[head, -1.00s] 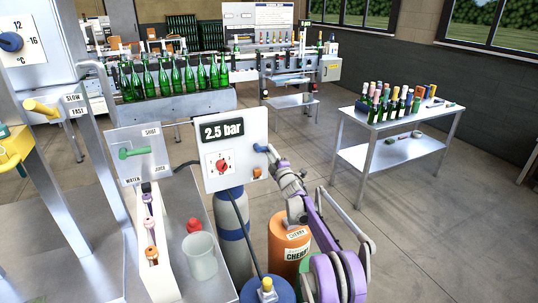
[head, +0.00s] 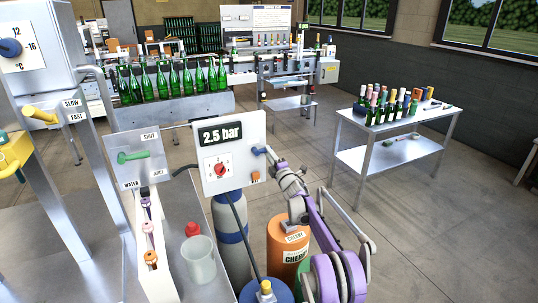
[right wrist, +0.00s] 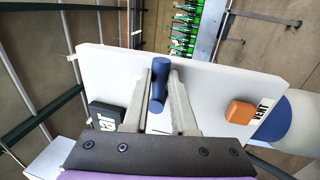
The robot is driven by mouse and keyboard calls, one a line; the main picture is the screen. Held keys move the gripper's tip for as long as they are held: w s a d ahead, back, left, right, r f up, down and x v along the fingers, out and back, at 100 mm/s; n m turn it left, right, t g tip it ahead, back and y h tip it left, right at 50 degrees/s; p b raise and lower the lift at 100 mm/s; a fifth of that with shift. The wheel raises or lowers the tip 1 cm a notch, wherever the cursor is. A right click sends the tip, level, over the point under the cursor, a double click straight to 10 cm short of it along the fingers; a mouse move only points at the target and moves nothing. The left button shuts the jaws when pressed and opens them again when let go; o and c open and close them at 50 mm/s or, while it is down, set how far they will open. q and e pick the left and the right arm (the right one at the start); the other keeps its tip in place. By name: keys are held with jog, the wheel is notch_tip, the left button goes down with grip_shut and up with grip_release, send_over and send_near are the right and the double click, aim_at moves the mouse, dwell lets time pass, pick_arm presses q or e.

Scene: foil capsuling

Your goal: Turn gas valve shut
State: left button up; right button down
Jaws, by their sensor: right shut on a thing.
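A white panel (head: 242,130) with a "2.5 bar" display (head: 221,135) stands in the middle of the head view. A blue handle (head: 258,151) sticks out at its right side. It also shows in the right wrist view (right wrist: 159,88), upright between the fingers. My right gripper (head: 271,154) is shut on this handle, and in the right wrist view its fingers (right wrist: 160,86) lie on either side of it. A red knob (head: 222,170) on a white dial is on the same panel. My left gripper is not in view.
Below the panel stand a grey and blue cylinder (head: 229,237) and an orange cylinder (head: 287,245). A clear beaker (head: 199,260) stands on the bench at left. Open floor lies to the right.

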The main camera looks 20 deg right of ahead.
jog(key=c, duration=0.7)
grip_release()
pick_arm(q)
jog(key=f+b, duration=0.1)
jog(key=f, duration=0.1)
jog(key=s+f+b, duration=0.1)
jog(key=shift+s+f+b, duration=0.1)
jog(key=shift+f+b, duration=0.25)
jog(key=shift+b, duration=0.05)
pick_arm(e)
jog(key=s, duration=0.3)
jog(key=s+f, duration=0.1)
jog(key=s, duration=0.3)
jog(key=s+f, duration=0.1)
jog(key=s, duration=0.2)
jog(key=shift+s, duration=0.3)
